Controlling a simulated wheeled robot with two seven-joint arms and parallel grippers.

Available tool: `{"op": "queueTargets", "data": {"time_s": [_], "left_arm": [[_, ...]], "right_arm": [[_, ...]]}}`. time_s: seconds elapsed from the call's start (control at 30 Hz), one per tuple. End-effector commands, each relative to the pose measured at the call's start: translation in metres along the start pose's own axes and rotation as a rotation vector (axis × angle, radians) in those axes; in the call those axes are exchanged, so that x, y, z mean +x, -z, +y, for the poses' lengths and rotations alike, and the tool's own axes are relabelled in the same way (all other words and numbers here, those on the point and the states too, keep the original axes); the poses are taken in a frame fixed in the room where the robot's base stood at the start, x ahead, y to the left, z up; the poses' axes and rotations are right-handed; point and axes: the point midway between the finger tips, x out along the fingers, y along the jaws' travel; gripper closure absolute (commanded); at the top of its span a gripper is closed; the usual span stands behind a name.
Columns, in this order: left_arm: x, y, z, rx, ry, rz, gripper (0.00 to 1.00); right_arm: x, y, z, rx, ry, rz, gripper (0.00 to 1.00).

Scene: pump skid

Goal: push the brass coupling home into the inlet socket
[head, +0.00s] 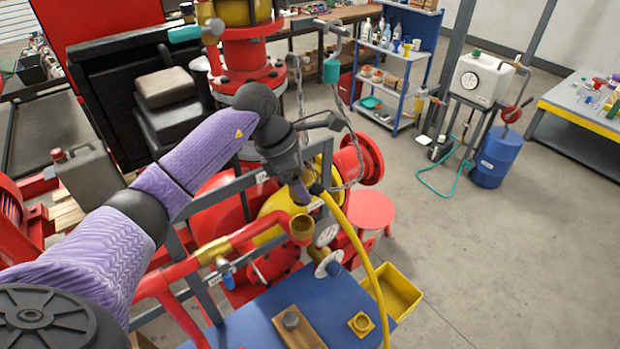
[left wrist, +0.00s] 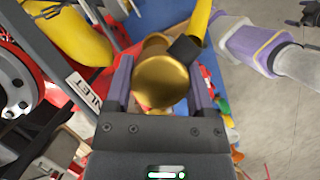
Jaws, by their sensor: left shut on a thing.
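My left gripper (head: 303,192) is above the pump skid, pointing down. In the left wrist view its fingers (left wrist: 160,92) are shut on the brass coupling (left wrist: 160,82), a round brass piece seen end-on. A dark fitting with the yellow hose (head: 362,240) lies close to the coupling. In the head view the coupling is mostly hidden by the gripper. The brass inlet socket (head: 302,226) is an open cup at the end of the red pipe, just below the gripper. I cannot tell whether coupling and socket touch.
An INLET label (left wrist: 82,90) is on the grey frame beside the gripper.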

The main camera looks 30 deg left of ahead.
Motion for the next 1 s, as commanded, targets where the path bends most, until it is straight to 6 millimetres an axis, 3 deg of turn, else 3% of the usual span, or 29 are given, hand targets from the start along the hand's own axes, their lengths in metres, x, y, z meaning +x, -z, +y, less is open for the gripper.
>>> {"op": "queueTargets", "data": {"time_s": [0.13, 0.53, 1.0], "left_arm": [[0.013, 0.005, 0.0, 0.001, 0.001, -0.001, 1.0], [0.05, 0.02, 0.0, 0.003, 0.002, -0.001, 1.0], [0.046, 0.019, -0.001, 0.004, 0.001, 0.0, 1.0]], "right_arm": [[0.01, -0.017, -0.002, -0.002, 0.003, -0.03, 0.0], [0.038, -0.011, 0.0, -0.005, -0.001, -0.013, 0.0], [0.037, -0.011, 0.0, -0.004, -0.001, -0.013, 0.0]]}}
